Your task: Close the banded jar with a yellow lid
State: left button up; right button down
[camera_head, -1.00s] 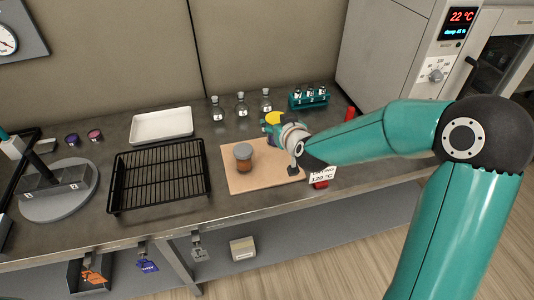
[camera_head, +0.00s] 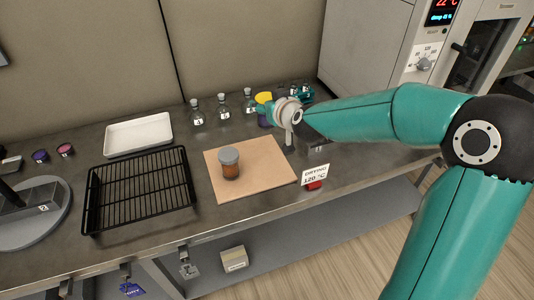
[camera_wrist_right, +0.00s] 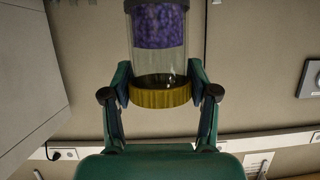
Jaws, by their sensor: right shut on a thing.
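My right gripper (camera_head: 270,108) is behind the tan board. In the right wrist view, the gripper (camera_wrist_right: 160,78) has one finger on each side of a clear jar (camera_wrist_right: 158,62) with purple contents, at its yellow lid (camera_wrist_right: 160,96). The yellow lid (camera_head: 264,97) also shows in the head view, with the dark jar body below it. The lid sits against the jar's mouth with no gap visible. A dark grey band shows at the jar's far end, partly cut off. Whether the jar touches the bench is unclear. My left gripper is out of view.
An amber jar with a grey lid (camera_head: 229,157) stands on the tan board (camera_head: 265,165). A black rack (camera_head: 140,195) and white tray (camera_head: 138,133) are left. Flasks (camera_head: 223,108) stand behind. A drying sign (camera_head: 315,175) is at the front edge. Purple (camera_head: 40,156) and pink (camera_head: 65,150) lids lie far left.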

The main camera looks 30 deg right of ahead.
pick_arm(q)
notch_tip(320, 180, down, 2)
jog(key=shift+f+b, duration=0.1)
jog(key=shift+b, duration=0.5)
pick_arm(e)
notch_tip(320, 180, down, 11)
jog(key=shift+r, duration=0.15)
notch_tip(320, 180, down, 4)
jog(key=shift+f, duration=0.15)
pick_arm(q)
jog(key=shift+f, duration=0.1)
pick_arm(e)
jog(key=shift+f, duration=0.1)
jog(key=shift+c, duration=1.5)
grip_release()
